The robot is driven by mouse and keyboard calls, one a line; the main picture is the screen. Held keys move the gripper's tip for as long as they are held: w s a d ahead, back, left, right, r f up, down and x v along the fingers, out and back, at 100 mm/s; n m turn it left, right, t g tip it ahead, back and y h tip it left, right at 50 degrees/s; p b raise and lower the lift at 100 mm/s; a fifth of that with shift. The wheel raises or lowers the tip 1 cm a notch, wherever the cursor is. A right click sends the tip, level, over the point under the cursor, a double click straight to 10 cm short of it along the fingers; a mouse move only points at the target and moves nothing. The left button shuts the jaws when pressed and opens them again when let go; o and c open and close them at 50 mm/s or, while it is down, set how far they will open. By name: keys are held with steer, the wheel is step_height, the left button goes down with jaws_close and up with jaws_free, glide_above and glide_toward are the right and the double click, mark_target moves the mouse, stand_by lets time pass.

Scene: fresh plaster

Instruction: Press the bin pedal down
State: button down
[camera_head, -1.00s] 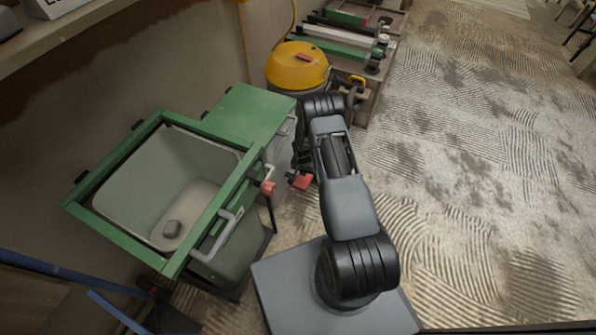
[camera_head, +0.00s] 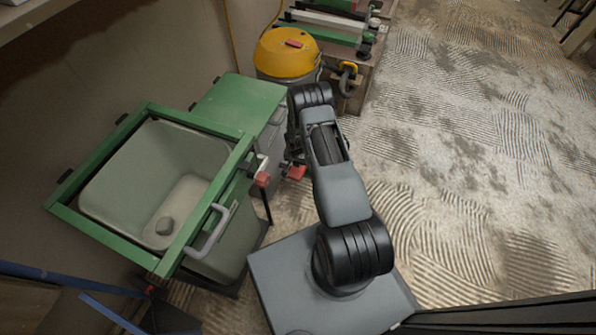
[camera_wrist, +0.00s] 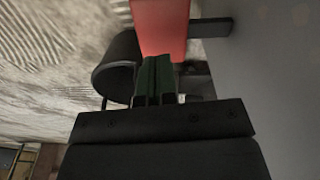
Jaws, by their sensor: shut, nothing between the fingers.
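The bin is a green-framed unit (camera_head: 160,262) with an open grey tub (camera_head: 135,175) and a second, lidded part behind it under a green lid (camera_head: 238,105). A red pedal (camera_head: 296,172) shows low beside the lidded part, in front of my arm. In the wrist view the red pedal (camera_wrist: 162,28) lies just beyond the fingertips. My gripper (camera_wrist: 157,62) is shut and empty, its green fingers pointing at the pedal. I cannot tell whether they touch it. In the head view my arm hides most of the gripper.
A second red-ended lever (camera_head: 262,179) sticks out by the open tub, near a grey handle (camera_head: 208,232). A yellow-topped vacuum (camera_head: 286,55) and a cart (camera_head: 350,85) stand behind. The patterned floor (camera_head: 460,150) on the right is clear.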

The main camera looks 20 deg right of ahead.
mark_target(296, 176)
steer(key=shift+w+d+f+b, duration=0.15)
steer(key=shift+f+b, duration=1.1)
steer(key=shift+f, duration=1)
step_height(296, 176, down, 4)
steer(key=b, duration=0.4)
steer(key=shift+f, duration=0.2)
steer(key=shift+r, duration=0.3)
steer(key=shift+s+a+r+p, duration=0.4)
steer(key=shift+s+a+p, duration=0.3)
steer(key=shift+s+p, duration=0.05)
steer(key=shift+s+a, duration=0.35)
steer(key=shift+r, duration=0.15)
step_height(296, 176, up, 14)
steer(key=s+p, duration=0.1)
steer(key=p, duration=0.4)
steer(key=shift+a+f+p, duration=0.25)
steer(key=shift+a+p, duration=0.15)
steer(key=shift+a, duration=0.05)
